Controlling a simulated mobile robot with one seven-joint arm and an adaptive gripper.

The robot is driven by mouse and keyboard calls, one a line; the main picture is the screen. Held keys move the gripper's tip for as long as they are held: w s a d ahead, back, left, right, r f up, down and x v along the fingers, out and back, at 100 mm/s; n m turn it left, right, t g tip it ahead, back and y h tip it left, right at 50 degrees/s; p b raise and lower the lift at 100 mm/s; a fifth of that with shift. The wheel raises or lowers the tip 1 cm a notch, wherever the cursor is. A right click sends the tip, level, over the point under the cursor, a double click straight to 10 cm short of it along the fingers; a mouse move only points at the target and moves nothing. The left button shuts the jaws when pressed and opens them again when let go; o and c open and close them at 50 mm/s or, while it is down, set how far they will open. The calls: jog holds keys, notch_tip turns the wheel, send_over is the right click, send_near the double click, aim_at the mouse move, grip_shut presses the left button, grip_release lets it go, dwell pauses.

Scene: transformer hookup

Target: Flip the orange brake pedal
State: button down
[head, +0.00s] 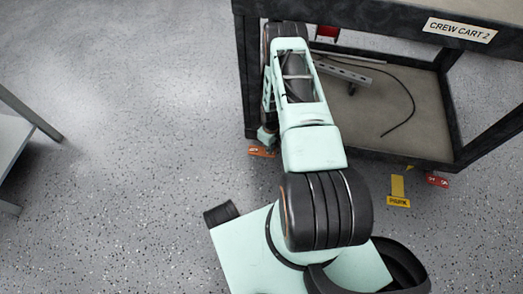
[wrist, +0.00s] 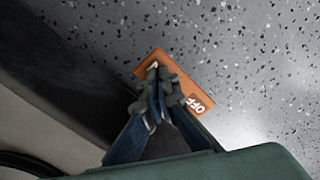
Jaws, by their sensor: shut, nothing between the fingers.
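The orange brake pedal (head: 262,152) sticks out near the floor at the cart's front left corner, and my arm hides part of it in the head view. In the wrist view the orange pedal (wrist: 190,83) lies under and just beyond my fingertips, with a white "OFF" label on its right part. My gripper (wrist: 154,72) is shut and empty, its fingertips over the pedal's left part. I cannot tell whether the fingertips touch the pedal. In the head view the gripper is mostly hidden behind my arm near the cart's corner.
The dark cart (head: 350,146) labelled "CREW CART 2" stands close beside my arm, with a rail and a black cable on its lower shelf. A yellow pedal (head: 398,190) and a red pedal (head: 437,179) lie right of it. Speckled floor (head: 120,130) is clear to the left.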

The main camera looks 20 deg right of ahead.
jog(key=shift+a+f, duration=0.1)
jog(key=shift+f, duration=0.1)
jog(key=shift+r+p, duration=2.25)
jog(key=shift+r, duration=1.3)
